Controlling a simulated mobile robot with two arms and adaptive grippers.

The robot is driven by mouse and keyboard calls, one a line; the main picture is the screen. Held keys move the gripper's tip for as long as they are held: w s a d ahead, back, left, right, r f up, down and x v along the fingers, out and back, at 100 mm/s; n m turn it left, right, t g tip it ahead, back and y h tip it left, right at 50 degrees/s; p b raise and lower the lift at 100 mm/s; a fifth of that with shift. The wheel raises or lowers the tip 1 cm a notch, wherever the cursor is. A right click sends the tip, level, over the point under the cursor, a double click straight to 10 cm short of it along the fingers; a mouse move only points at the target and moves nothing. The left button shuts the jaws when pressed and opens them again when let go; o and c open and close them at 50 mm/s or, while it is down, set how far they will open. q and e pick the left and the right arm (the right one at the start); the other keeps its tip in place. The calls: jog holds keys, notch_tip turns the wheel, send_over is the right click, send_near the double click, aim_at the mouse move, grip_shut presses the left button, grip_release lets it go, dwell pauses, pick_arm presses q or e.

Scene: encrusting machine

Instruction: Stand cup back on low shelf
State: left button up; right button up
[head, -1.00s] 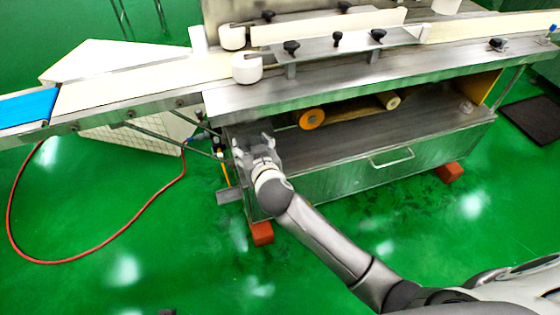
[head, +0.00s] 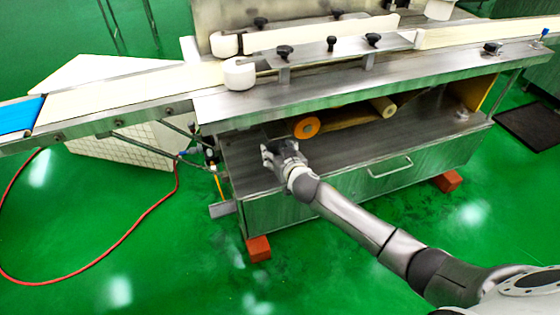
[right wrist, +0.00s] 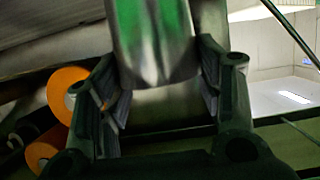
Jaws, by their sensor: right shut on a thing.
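My right gripper (head: 270,150) is at the left end of the low shelf (head: 345,143), the steel ledge under the machine's conveyor. In the right wrist view the right gripper (right wrist: 165,100) is shut on a shiny steel cup (right wrist: 152,45), with a dark finger on either side of it. The cup's wall reflects green. I cannot make out the cup in the head view. Whether it touches the shelf does not show. My left gripper is not in view.
The conveyor's steel edge (head: 350,88) overhangs the shelf. A drawer handle (head: 390,168) sticks out below.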

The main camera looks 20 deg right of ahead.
jog(key=shift+w+d+f, duration=0.25)
jog(key=shift+d+f, duration=0.1)
jog(key=shift+f, duration=0.15)
notch_tip(320, 180, down, 3)
jog(key=shift+f+b, duration=0.1)
jog(key=shift+b, duration=0.75)
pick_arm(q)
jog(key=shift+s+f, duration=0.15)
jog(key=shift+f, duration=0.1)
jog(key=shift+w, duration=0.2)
pick_arm(e)
jog(key=o, duration=1.2)
jog(key=shift+c, duration=0.2)
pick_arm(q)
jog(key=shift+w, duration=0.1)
